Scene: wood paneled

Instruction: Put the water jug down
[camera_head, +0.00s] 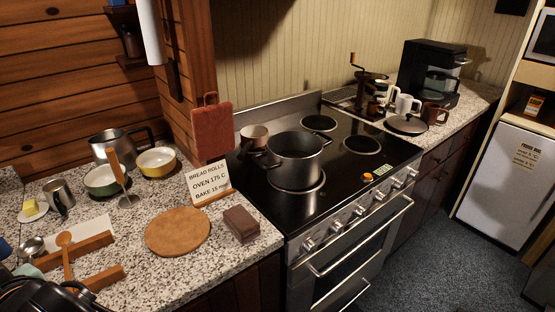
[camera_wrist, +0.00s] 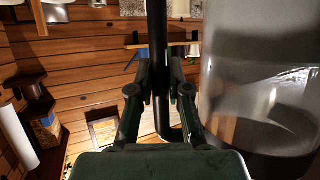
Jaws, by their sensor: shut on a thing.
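The water jug (camera_wrist: 258,85) fills the right side of the wrist view. It is clear with a dark base and a black upright handle (camera_wrist: 158,45). My gripper (camera_wrist: 159,88) is shut on the handle, with one finger on each side of it. The jug's top is cut off by the frame, and I cannot tell whether anything beneath touches its base. The jug is not clearly visible in the head view, where only a dark shape (camera_head: 45,295) shows at the lower left corner.
The left granite counter (camera_head: 150,285) holds a round board (camera_head: 178,231), a recipe card (camera_head: 209,184), a brown block (camera_head: 240,223), bowls and a steel pot (camera_head: 115,144). A pot (camera_head: 296,158) stands on the stove. The counter's front strip has bare room.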

